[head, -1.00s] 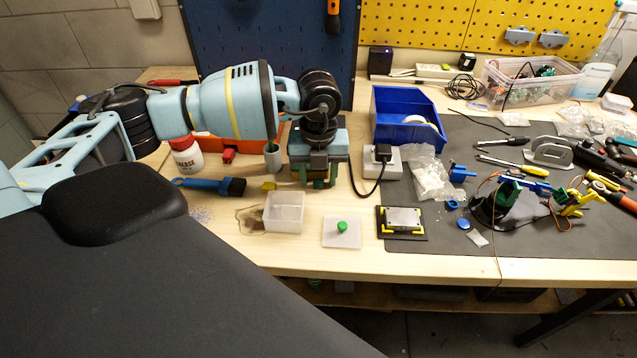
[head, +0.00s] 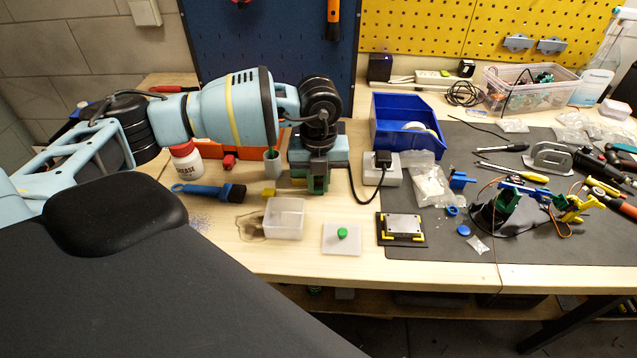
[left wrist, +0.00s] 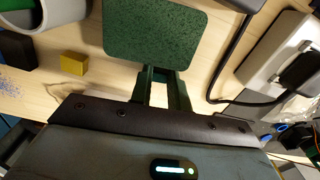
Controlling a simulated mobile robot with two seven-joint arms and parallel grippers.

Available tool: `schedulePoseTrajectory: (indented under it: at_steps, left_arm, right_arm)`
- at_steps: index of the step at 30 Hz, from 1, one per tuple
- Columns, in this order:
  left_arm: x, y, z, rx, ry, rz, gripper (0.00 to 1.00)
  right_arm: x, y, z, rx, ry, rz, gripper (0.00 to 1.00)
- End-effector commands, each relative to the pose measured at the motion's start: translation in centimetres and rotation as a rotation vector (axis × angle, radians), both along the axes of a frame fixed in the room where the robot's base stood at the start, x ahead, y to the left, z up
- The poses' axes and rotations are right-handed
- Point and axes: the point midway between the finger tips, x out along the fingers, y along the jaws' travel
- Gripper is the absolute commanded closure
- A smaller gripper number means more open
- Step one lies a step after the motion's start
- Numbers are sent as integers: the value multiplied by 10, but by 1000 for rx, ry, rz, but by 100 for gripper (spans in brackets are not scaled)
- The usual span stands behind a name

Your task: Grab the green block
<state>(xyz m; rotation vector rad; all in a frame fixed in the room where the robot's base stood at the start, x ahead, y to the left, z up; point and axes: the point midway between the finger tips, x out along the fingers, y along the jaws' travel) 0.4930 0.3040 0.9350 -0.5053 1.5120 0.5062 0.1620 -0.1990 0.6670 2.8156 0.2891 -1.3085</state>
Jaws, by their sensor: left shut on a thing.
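The green block (left wrist: 155,35) shows in the left wrist view as a speckled dark green slab at the top middle. My left gripper (left wrist: 163,76) has its two dark green fingers close together at the block's near edge, shut on it. In the head view my left gripper (head: 318,183) points down at the bench beside the grey cup, and its fingers and body hide most of the block. I cannot tell whether the block touches the bench. My right gripper is not in view.
A grey cup (head: 272,167) and small yellow block (head: 268,191) stand left of the gripper. A clear box (head: 283,220) is in front. A black plug in a white socket (head: 380,168), with its cord, is close on the right. A blue bin (head: 404,145) stands behind it.

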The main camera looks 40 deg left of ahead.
Motion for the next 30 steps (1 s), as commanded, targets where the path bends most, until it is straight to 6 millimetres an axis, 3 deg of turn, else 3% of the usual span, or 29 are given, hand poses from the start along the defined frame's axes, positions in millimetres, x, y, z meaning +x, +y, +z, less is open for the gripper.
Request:
schedulePoseTrajectory:
  at_steps: [9,24,30]
  left_arm:
    - [1,0,34,-1,-4,0,100]
    - [-82,-87,43,-2,0,-8,100]
    - [-102,-108,46,-1,-1,-4,100]
  right_arm:
    - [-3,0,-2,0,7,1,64]
    - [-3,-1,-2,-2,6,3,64]
    - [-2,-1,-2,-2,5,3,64]
